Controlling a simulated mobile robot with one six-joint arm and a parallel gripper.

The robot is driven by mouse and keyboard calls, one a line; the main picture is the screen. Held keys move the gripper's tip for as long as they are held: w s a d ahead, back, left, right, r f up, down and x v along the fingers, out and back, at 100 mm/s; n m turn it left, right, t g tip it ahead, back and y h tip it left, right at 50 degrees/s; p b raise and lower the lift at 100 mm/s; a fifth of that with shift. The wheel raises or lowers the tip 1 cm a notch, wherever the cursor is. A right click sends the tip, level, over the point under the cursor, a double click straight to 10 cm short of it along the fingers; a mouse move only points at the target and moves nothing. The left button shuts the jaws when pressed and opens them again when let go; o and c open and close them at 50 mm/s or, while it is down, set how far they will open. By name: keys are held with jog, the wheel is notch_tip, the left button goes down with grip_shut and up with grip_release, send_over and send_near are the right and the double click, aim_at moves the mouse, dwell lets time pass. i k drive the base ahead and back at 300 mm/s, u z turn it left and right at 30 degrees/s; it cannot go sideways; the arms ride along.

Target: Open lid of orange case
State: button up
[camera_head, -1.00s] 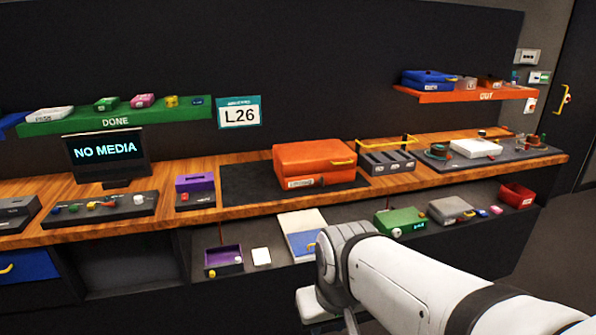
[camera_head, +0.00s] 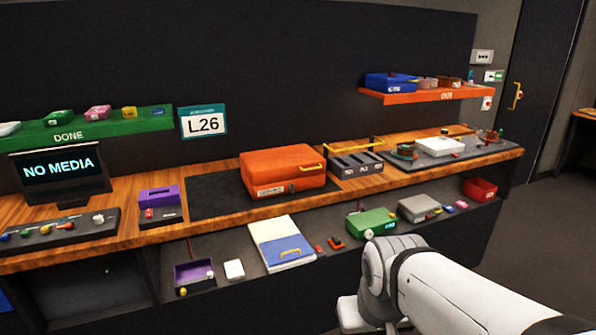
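The orange case (camera_head: 284,168) sits shut on a dark mat (camera_head: 215,194) in the middle of the wooden counter. My arm reaches in from the lower right, in front of the lower shelf. My gripper is mostly hidden behind or below my arm's wrist; its fingers cannot be made out. The arm is well apart from the case, below and to the right of it.
A slotted grey rack (camera_head: 356,166) with a yellow bar stands just right of the case. A purple box (camera_head: 159,197) stands to its left. The lower shelf holds a blue-and-white case (camera_head: 283,243) and a green box (camera_head: 371,222). An orange OUT shelf (camera_head: 425,95) hangs above right.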

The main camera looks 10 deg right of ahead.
aim_at(276, 165)
jog(key=i, duration=1)
